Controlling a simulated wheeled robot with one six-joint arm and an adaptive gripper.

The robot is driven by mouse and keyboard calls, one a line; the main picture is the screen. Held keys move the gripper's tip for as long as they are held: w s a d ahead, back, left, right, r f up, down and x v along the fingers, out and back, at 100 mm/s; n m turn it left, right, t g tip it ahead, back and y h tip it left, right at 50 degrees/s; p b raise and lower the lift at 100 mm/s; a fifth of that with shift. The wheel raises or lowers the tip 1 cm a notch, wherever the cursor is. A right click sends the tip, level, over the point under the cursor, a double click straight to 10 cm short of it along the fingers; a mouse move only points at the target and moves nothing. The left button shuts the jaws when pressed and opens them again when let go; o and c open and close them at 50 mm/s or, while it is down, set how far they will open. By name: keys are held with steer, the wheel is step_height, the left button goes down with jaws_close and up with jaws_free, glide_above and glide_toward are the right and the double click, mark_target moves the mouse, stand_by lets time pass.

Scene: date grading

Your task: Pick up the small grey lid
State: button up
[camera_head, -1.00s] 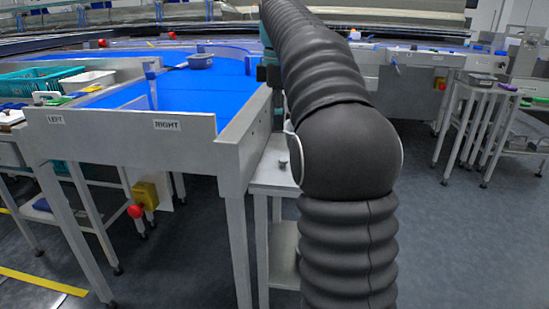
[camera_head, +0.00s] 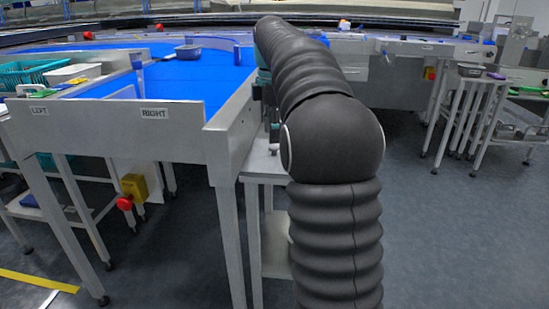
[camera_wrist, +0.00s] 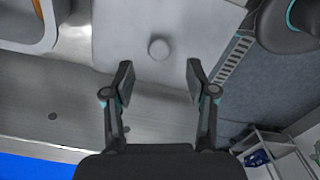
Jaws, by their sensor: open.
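The small grey lid (camera_wrist: 159,49) shows in the wrist view as a round knob-like piece on the pale top of a small side table (camera_wrist: 205,35). My gripper (camera_wrist: 160,76) is open, with its two fingers apart and nothing between them. The lid appears just beyond the fingertips, centred between them; the height gap cannot be told. In the head view a small pale spot on the side table (camera_head: 262,160) may be the lid, but it is too small to tell. My arm hides much of that table.
A blue conveyor (camera_head: 205,80) with grey side walls stands left of the side table. A grey bowl (camera_head: 188,51) sits on it. Teal crates (camera_head: 30,70) are at the far left. A slatted stand (camera_head: 470,80) is at the right, with open floor before it.

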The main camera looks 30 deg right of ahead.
mark_target(273, 147)
step_height(273, 147, down, 5)
steer(key=shift+s+d+r+b, duration=0.1)
steer(key=shift+b, duration=0.4)
steer(key=shift+c, duration=0.3)
jaws_close()
